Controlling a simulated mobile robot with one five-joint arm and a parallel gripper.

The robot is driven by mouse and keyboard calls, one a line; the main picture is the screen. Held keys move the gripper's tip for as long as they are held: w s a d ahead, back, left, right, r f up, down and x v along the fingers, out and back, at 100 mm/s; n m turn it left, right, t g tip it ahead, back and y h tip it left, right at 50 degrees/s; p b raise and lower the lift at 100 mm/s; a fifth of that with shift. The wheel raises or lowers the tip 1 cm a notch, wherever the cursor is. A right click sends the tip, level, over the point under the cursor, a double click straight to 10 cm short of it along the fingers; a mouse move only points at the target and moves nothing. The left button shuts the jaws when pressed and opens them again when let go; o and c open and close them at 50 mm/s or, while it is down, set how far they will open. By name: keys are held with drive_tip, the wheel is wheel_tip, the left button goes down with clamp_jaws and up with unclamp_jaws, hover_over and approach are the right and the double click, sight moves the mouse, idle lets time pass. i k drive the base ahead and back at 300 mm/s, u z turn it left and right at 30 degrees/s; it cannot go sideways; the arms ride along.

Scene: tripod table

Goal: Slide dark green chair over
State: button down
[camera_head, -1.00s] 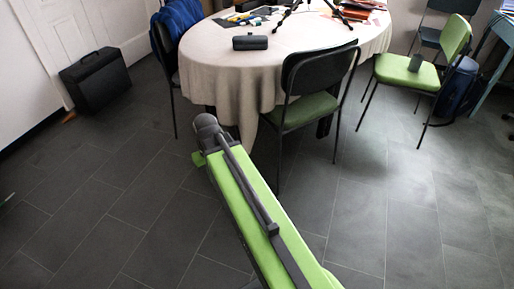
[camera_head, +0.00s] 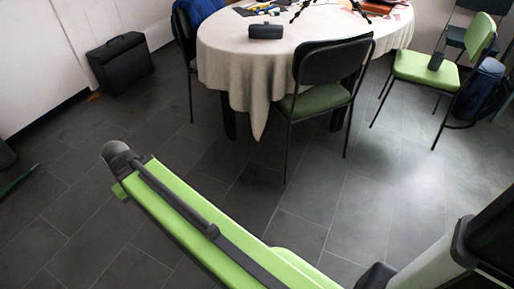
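The dark green chair (camera_head: 313,99) has a black back and thin dark legs. It stands upright at the front right of the round table, its back toward me and its seat partly under the cloth's edge. My green arm (camera_head: 192,205) reaches up from the bottom of the picture to the left, ending in a dark rounded joint. That end is in front of the chair and to its left, apart from it. I see no gripper fingers. A grey and black part, probably mine, fills the lower right corner.
The round table (camera_head: 240,75) has a pale cloth, with a black case (camera_head: 266,31) on top. A brighter green chair (camera_head: 425,70) stands at right with a small dark item on its seat. A black bag (camera_head: 121,63) is by the left wall. Tiled floor between is clear.

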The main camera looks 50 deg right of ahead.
sight(320, 64)
drive_tip(key=z, duration=0.65)
drive_tip(key=k, duration=0.1)
drive_tip(key=u, duration=2.8)
drive_tip(key=k, duration=0.95)
drive_tip(key=z, duration=1.55)
drive_tip(key=i, duration=1)
drive_tip(key=u, duration=0.15)
